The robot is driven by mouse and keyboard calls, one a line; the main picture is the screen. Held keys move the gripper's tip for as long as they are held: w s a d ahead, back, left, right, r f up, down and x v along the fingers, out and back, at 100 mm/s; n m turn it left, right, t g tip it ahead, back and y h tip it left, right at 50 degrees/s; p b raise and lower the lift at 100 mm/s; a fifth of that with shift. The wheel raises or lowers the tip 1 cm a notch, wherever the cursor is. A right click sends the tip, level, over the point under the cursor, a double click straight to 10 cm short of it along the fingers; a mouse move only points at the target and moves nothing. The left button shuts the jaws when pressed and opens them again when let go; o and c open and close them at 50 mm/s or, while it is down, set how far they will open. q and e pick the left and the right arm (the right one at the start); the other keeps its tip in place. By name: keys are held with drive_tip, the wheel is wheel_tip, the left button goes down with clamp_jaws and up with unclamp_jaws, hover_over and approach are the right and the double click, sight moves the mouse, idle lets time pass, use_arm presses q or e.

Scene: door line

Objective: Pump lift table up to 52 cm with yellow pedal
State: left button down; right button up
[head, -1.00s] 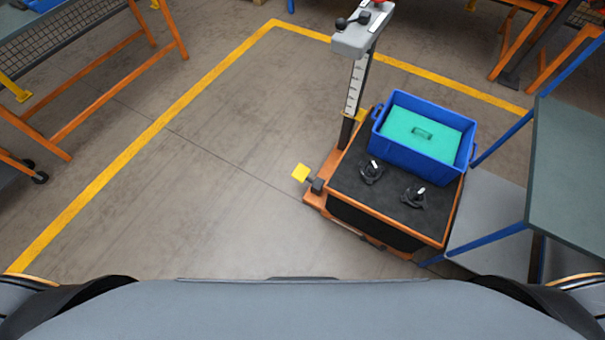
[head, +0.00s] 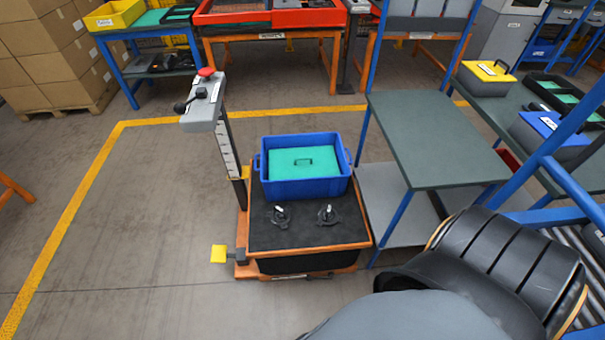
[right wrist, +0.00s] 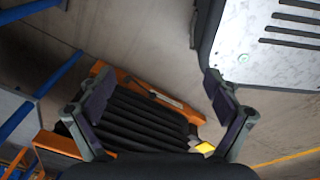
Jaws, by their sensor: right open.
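The lift table stands ahead of me, with a black top (head: 300,234) and an orange frame. A yellow pedal (head: 219,253) sticks out low at its left front corner. A post with a scale (head: 228,152) rises at its left side under a grey control head (head: 203,105). The table bears a blue bin (head: 305,188) with a green insert and two black knobbed fittings. In the right wrist view, my right gripper (right wrist: 158,84) is open and empty above the table's black bellows (right wrist: 145,118); the yellow pedal (right wrist: 205,147) shows near its right finger. My left gripper is not in view.
A green-grey workbench (head: 435,140) stands close to the right of the lift table. Yellow floor tape (head: 92,175) bounds the area, with clear floor left of the table. Orange benches and stacked cartons (head: 60,50) stand at the back.

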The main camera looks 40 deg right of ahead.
clamp_jaws()
idle(0.3)
drive_tip(key=shift+d, duration=0.1)
idle(1.1)
